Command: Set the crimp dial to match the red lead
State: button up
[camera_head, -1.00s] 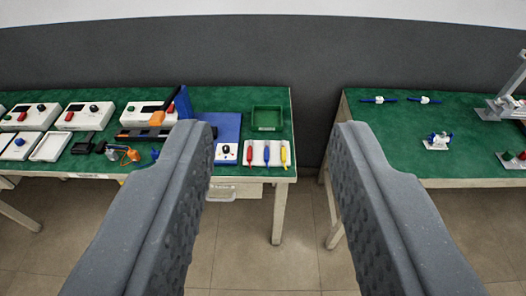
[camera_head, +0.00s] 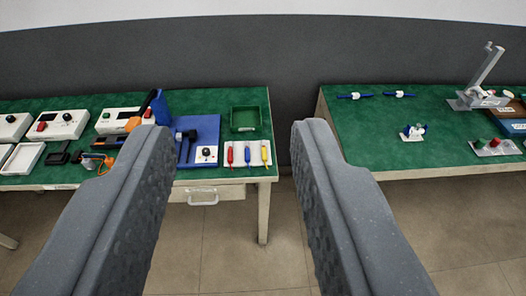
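My gripper (camera_head: 228,135) is open and empty, its two grey fingers wide apart in the foreground, short of the tables. The crimp dial (camera_head: 206,153) is a small black knob on a white plate at the front right of a blue board (camera_head: 204,126) on the left green table. Its pointing direction is too small to read. The red lead (camera_head: 230,154) lies leftmost on a white holder (camera_head: 238,163), just right of the dial, beside a blue lead (camera_head: 247,154) and a yellow lead (camera_head: 265,153). The left finger covers part of the area left of the board.
A green tray (camera_head: 246,129) sits behind the leads. White boxes with knobs (camera_head: 58,124) and an orange-and-black tool (camera_head: 88,160) lie farther left. A gap of bare floor separates this table from the right table (camera_head: 353,141), which holds a metal stand (camera_head: 480,84).

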aim_at(205, 151)
jog(key=u, duration=0.15)
jog(key=k, duration=0.4)
jog(key=u, duration=0.65)
jog(key=i, duration=1.4)
jog(key=z, duration=0.85)
